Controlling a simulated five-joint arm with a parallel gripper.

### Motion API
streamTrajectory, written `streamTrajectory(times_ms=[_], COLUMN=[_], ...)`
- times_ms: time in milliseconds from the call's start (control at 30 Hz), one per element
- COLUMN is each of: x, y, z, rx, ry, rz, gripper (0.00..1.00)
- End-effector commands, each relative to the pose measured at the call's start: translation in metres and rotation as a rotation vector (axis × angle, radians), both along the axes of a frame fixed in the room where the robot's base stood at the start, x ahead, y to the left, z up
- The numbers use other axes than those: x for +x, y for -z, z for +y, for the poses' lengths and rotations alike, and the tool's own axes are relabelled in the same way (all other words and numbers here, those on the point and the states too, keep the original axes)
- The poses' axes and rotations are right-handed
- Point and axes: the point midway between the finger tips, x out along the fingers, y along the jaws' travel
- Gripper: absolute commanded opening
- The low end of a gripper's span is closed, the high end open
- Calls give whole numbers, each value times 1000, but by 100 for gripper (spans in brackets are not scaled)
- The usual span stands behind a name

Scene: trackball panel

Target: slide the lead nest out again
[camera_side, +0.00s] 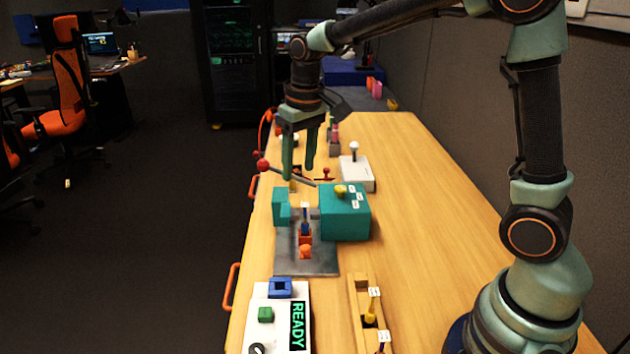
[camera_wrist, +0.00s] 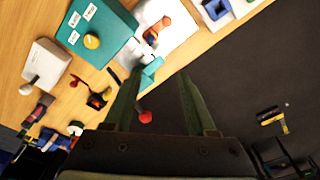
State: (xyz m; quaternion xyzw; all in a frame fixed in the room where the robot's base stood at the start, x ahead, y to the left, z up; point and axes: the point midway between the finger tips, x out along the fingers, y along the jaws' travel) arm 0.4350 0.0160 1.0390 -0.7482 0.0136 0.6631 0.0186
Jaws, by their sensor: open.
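What looks like the lead nest is a small orange piece with an orange knob (camera_side: 305,252) in front and a blue part upright in it, on a grey metal plate (camera_side: 290,265). The plate lies beside a teal box (camera_side: 345,220) with a yellow knob. The orange piece also shows in the wrist view (camera_wrist: 160,24). My gripper (camera_side: 298,174) is open and empty, pointing down above and behind the plate, near a lever's red ball (camera_side: 262,164). In the wrist view my gripper (camera_wrist: 160,74) shows the red ball (camera_wrist: 145,116) between and below its fingers.
A teal block (camera_side: 281,206) stands at the plate's back left. A white READY panel (camera_side: 275,325) and a wooden rack (camera_side: 360,300) are in front. A white joystick box (camera_side: 356,174) stands behind. The table is clear to the right.

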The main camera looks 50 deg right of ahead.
Motion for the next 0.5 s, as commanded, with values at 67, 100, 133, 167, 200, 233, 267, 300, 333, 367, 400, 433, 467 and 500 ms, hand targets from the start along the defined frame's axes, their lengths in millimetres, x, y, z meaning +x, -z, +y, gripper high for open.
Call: streamTrajectory(times_ms=[67,100,133,167,200,233,267,300,333,367,400,433,467,500], x=[4,6,7,8,10,10,11,12,13,14,14,15,15,16], y=[-15,-22,-27,-32,-39,-44,-50,-57,-62,-67,-74,-80,-85,-92], z=[-3,-4,-5,-6,-7,-8,-9,-10,-11,-11,-13,-14,-15,-16], rx=[2,3,3,4,5,6,6,7,8,9,10,10,11,12], ry=[13,19,23,28,33,38,42,47,51,55,60,65,69,75], rz=[-32,-47,-58,-70,-85,-95,-107,-121,-132,-143,-157,-168,-179,-195], gripper=[57,57,57,57,57,57,57,57,57,57,57,57,57,57])
